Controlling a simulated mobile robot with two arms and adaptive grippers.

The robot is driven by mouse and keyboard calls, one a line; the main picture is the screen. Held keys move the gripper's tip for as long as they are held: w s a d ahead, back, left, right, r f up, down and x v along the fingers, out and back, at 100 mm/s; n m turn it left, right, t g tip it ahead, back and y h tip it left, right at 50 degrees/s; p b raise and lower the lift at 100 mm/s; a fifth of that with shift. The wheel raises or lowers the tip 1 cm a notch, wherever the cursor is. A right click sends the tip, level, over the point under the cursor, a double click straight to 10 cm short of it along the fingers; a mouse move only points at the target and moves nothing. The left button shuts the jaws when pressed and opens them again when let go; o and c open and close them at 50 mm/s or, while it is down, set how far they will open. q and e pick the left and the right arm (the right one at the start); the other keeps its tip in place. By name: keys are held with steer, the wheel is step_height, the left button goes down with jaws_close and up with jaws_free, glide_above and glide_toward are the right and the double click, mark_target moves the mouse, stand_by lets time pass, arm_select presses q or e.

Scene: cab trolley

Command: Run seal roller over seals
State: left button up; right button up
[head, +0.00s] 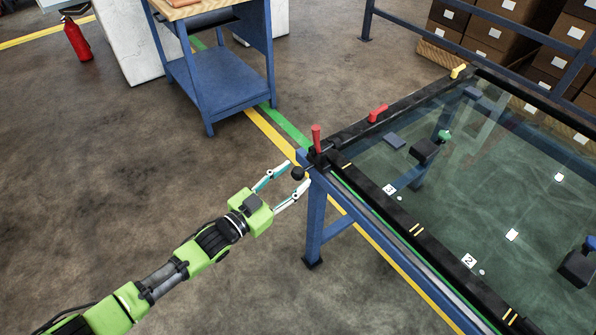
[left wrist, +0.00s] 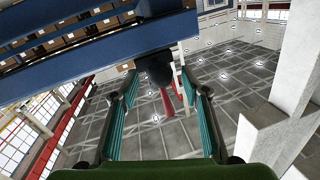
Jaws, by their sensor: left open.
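A glass panel (head: 470,170) lies on a blue frame, with a black seal strip (head: 408,222) along its near edge. At the frame's near left corner is a black fitting with an upright red handle (head: 316,138) and a round black knob (head: 298,173). I cannot tell whether this is the seal roller. My left gripper (head: 297,176) is open, its fingers on either side of the knob. In the left wrist view the black knob (left wrist: 158,70) shows between the open fingertips (left wrist: 162,88); contact is unclear. My right gripper is out of view.
Green-knobbed (head: 428,149) and blue-knobbed (head: 578,264) fittings show over the glass.

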arm_select(q)
steer(key=shift+x, duration=1.4)
steer(key=shift+s, duration=0.1)
jaws_close()
